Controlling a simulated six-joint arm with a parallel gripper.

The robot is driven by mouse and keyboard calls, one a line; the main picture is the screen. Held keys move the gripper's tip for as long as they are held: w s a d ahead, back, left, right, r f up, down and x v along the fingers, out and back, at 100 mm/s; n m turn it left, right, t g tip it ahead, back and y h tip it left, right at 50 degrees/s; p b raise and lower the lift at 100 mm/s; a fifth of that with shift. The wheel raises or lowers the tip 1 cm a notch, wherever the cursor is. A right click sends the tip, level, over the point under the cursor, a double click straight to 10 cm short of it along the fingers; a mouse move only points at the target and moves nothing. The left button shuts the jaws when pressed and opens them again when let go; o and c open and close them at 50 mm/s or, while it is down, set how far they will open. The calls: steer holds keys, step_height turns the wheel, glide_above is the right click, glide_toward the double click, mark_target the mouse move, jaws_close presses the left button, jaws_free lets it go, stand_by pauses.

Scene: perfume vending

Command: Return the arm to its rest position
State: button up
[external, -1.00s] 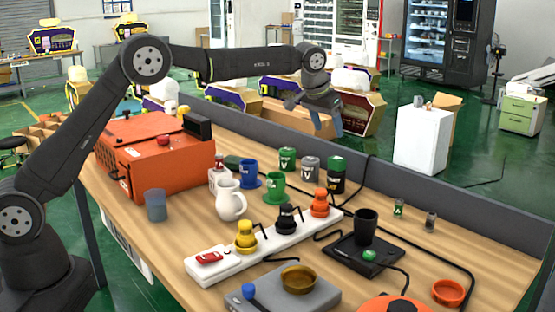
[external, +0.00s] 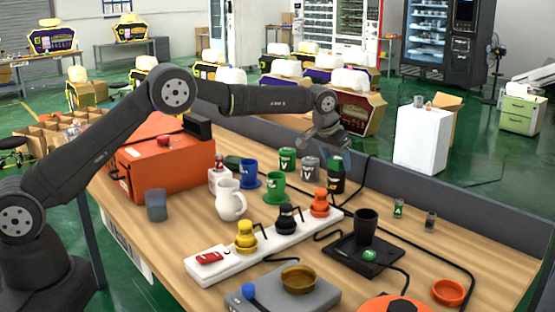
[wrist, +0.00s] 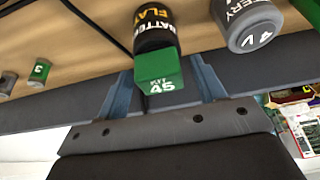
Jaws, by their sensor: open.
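The battery stands upright on the table, near the rear divider. I see gaps between the fingers and the battery there. My arm reaches out from the left, over the orange box.
A grey battery (external: 310,168) stands beside the black one, with green (external: 275,186) and blue (external: 249,172) cups to the left. A grey divider (external: 430,185) runs along the table's back edge. An orange box (external: 150,165) sits at left. Two small cylinders (external: 431,221) stand at right.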

steer(key=shift+r, duration=2)
